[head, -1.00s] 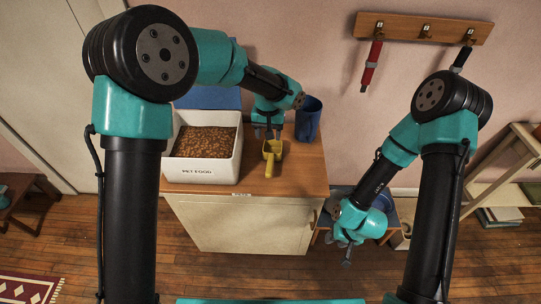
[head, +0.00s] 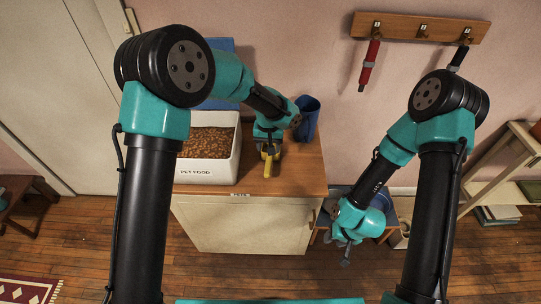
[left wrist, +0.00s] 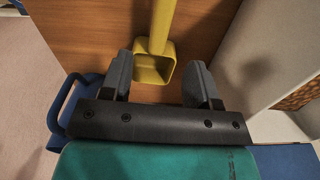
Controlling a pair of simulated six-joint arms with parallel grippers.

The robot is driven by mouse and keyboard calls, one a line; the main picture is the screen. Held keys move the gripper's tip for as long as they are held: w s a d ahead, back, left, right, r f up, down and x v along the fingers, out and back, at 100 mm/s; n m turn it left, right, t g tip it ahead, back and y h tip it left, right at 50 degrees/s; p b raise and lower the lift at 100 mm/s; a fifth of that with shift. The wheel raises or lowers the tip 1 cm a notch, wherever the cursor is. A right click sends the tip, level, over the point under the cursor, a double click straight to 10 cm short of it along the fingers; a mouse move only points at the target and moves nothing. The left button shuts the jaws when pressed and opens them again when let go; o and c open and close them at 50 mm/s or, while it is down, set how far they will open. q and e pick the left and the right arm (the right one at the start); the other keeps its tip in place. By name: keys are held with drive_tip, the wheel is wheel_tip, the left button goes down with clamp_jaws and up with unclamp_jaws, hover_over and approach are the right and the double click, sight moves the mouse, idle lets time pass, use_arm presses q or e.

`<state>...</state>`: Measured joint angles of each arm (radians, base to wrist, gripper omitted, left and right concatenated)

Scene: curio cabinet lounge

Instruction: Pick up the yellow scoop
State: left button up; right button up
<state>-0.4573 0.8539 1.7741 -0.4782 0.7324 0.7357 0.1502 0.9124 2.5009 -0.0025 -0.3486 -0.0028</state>
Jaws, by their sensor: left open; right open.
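The yellow scoop (head: 270,166) lies on the wooden cabinet top, right of the pet food bin, with its handle toward me. My left gripper (head: 268,147) is over the scoop's far end and hides part of it. In the left wrist view the open fingers of my left gripper (left wrist: 158,78) are on either side of the scoop's square cup (left wrist: 153,67), with a gap at the right finger. Whether the left finger touches it, I cannot tell. My right gripper (head: 346,254) is open and empty, low to the right of the cabinet.
The white pet food bin (head: 208,177), full of brown kibble, stands close left of the scoop. A blue pitcher (head: 307,122) stands behind it to the right. The cabinet top (head: 300,180) is bare to the right. A hook rail (head: 417,28) hangs on the wall.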

sight(269, 159)
use_arm(q)
drive_tip(key=shift+f, duration=2.3)
drive_tip(key=shift+w+f, duration=0.2)
drive_tip(key=shift+f, duration=2.4)
drive_tip(key=c, duration=1)
